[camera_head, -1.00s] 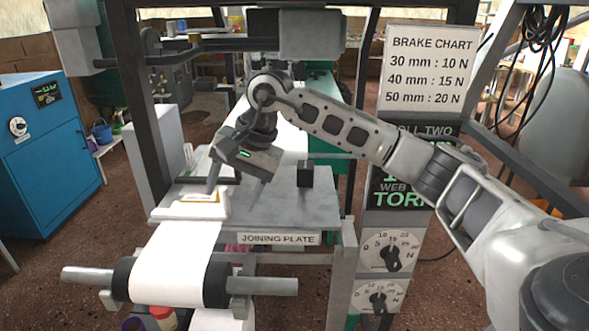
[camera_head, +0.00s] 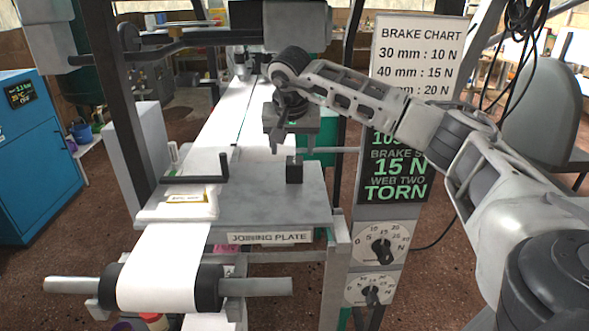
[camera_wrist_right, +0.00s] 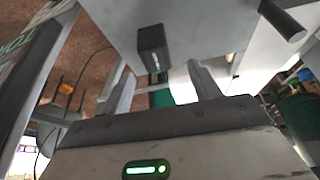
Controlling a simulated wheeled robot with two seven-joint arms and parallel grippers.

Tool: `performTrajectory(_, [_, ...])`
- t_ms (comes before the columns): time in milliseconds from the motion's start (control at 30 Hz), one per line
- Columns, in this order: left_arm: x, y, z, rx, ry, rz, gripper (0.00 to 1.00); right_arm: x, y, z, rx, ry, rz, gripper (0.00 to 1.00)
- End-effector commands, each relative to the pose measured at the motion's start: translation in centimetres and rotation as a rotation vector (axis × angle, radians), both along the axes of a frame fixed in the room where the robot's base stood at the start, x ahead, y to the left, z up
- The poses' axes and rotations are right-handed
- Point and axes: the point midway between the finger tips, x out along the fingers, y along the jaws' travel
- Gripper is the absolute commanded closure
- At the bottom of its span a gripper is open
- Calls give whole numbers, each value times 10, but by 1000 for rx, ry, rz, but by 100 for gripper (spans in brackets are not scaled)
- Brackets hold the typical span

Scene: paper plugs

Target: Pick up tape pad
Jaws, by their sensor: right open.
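A small black block (camera_head: 294,170), which looks like the tape pad, stands upright on the right part of the grey joining plate (camera_head: 262,203). My right gripper (camera_head: 290,148) is just behind and above the block in the head view, pointing down, open and empty. In the right wrist view the black block (camera_wrist_right: 152,48) shows a pale strip on its end. It lies beyond the gap between the open fingers of my right gripper (camera_wrist_right: 163,84), apart from both. My left gripper is not in view.
A white pad with a yellow label (camera_head: 187,198) lies at the plate's left front, near a black bar (camera_head: 185,180) with an upright end. A white paper web (camera_head: 165,262) runs over the front roller. A dial panel (camera_head: 380,250) stands right of the plate.

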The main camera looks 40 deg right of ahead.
Motion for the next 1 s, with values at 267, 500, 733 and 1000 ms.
performTrajectory(267, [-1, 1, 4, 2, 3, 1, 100, 1, -9, -29, 0, 5, -2, 38])
performTrajectory(500, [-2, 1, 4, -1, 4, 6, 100, 8, -15, -52, 1, 1, 0, 38])
performTrajectory(733, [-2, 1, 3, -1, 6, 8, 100, 8, -15, -53, 1, 1, 0, 41])
performTrajectory(1000, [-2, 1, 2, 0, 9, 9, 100, 8, -15, -52, 1, -1, 0, 88])
